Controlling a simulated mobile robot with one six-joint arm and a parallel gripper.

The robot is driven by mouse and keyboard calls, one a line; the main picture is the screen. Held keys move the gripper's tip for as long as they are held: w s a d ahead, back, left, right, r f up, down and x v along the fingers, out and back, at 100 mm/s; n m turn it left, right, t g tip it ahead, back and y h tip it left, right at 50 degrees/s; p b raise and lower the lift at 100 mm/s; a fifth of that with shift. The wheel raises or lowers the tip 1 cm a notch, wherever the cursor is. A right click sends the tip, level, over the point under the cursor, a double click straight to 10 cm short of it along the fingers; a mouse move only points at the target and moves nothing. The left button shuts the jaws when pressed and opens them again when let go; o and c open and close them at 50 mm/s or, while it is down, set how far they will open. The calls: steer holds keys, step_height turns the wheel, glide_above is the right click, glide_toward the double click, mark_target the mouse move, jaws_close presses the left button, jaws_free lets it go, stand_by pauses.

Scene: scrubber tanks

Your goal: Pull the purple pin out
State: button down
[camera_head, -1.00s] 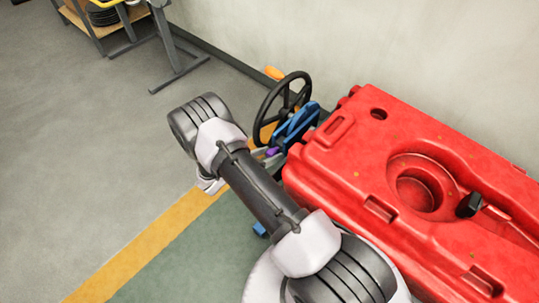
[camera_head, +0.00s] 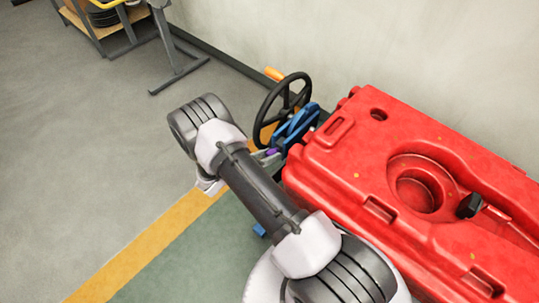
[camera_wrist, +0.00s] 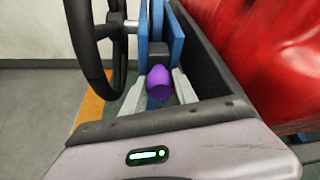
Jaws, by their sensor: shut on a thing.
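The purple pin (camera_wrist: 159,83) shows in the middle of the wrist view, between the two light grey fingers of my gripper (camera_wrist: 160,94). My gripper is shut on it. Behind the pin are a dark block and two upright blue plates (camera_wrist: 158,28). In the head view only a small bit of the purple pin (camera_head: 271,153) shows beside the blue plates (camera_head: 296,124), and my arm hides most of my gripper. I cannot tell how deep the pin sits.
A black steering wheel (camera_head: 283,105) stands close to the left of the blue plates. A large red tank (camera_head: 345,165) lies close on the right. A pale wall is behind. Open grey floor (camera_head: 95,150) lies to the left, past a yellow stripe (camera_head: 150,247).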

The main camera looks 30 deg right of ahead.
stand_by(0.7)
steer(key=a, duration=0.1)
steer(key=s+a, duration=0.1)
steer(key=a, duration=0.2)
steer(key=shift+s, duration=0.25)
steer(key=c, duration=1)
jaws_free()
steer(key=shift+a, duration=0.1)
steer(key=shift+o, duration=0.2)
steer(key=p+v, duration=0.4)
steer(key=v, duration=1.3)
steer(key=shift+a+p, duration=0.25)
steer(key=shift+p, duration=0.15)
steer(key=shift+r, duration=0.1)
